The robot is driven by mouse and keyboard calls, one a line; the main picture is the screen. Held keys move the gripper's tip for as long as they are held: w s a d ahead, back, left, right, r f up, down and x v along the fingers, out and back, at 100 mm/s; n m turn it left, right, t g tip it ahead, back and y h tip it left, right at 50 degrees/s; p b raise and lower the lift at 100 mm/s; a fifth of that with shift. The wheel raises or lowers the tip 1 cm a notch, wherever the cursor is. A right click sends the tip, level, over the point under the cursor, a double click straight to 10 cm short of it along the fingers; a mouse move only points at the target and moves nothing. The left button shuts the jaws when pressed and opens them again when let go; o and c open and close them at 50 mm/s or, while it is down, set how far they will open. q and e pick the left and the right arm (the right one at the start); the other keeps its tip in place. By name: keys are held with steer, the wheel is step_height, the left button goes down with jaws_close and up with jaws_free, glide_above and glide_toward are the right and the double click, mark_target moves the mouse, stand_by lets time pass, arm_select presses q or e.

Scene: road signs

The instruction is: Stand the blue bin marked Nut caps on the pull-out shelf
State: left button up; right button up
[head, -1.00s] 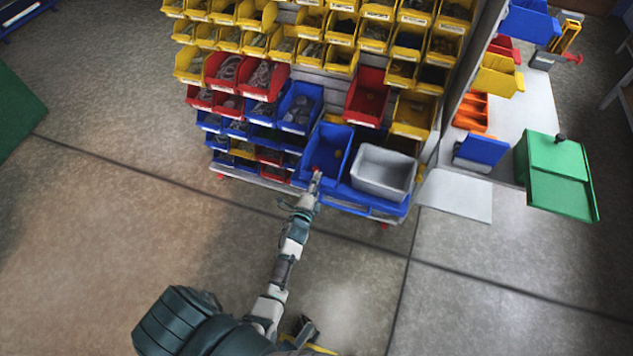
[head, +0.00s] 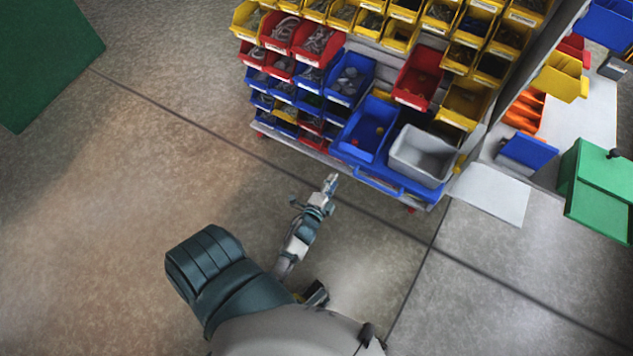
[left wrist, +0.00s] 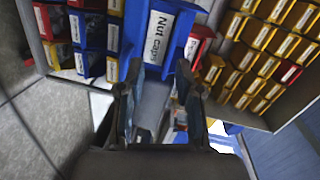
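The blue bin marked Nut caps (head: 368,128) stands upright on the left part of the blue pull-out shelf (head: 347,155), at the foot of the rack. Its white Nut caps label (left wrist: 160,35) faces my left wrist camera. Small red and yellow spots show inside the bin. My left gripper (head: 331,182) is in front of the shelf, lower in the picture, apart from the bin. In the left wrist view its two fingers (left wrist: 159,82) are spread with nothing held between them. My right gripper is not in view.
A grey bin (head: 420,157) stands on the shelf just right of the blue bin. Red, yellow and blue bins fill the rack above and to the left. A green box (head: 600,185) is at the right. The floor (head: 150,200) in front is clear.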

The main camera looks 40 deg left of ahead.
arm_select(q)
steer(key=s+d+f+n+g+h, duration=0.1)
steer(key=s+d+n+g, duration=0.2)
steer(key=s, duration=0.5)
steer(key=s+d+f+n+g+h, duration=0.1)
steer(key=s+d+n+g, duration=0.3)
steer(key=s, duration=0.4)
steer(key=s+d+f+n+g+h, duration=0.1)
steer(key=s+d+n+g+h, duration=0.2)
steer(key=s+g, duration=0.3)
steer(key=s+d, duration=0.1)
steer(key=s, duration=0.1)
steer(key=shift+s+d+f, duration=0.4)
